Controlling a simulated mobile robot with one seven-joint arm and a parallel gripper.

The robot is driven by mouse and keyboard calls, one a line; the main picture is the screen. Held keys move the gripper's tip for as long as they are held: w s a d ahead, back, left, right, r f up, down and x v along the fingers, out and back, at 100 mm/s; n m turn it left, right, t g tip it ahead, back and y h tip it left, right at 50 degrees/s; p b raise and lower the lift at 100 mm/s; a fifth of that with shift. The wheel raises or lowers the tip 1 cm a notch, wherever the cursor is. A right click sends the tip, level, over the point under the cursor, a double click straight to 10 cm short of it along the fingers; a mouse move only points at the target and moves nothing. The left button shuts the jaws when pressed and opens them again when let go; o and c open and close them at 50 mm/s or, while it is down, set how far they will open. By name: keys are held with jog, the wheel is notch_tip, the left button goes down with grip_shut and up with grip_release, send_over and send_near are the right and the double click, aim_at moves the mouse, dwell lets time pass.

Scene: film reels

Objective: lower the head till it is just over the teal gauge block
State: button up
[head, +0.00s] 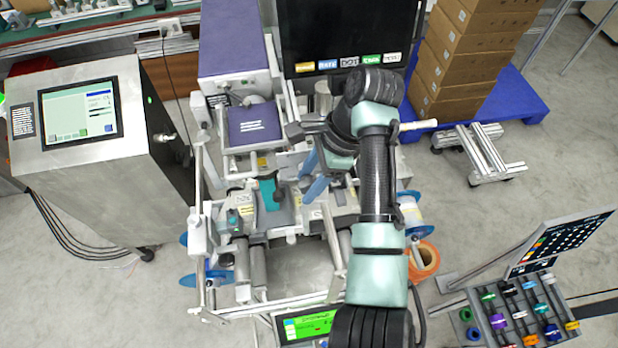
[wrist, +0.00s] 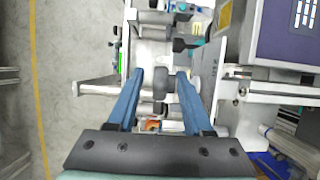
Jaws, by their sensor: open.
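The head appears to be the purple-topped box (head: 253,125) with white marks, mounted on the machine left of my gripper. It also shows at the upper right of the wrist view (wrist: 283,32). The teal gauge block (head: 267,193) lies below the head in the picture, on the machine bed. The height gap between them cannot be judged from above. My gripper (head: 312,175) is open, its blue fingers pointing down at the machine. In the wrist view its fingertips (wrist: 161,74) stand either side of a grey roller or knob (wrist: 160,88); contact cannot be told.
A black panel (head: 345,35) stands behind my arm. A metal cabinet with a screen (head: 80,112) is at left. Stacked cartons (head: 470,55) sit on a blue pallet at the back right.

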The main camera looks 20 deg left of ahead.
jog(key=shift+w+a+f, duration=0.1)
grip_shut()
jog(key=shift+p, duration=0.35)
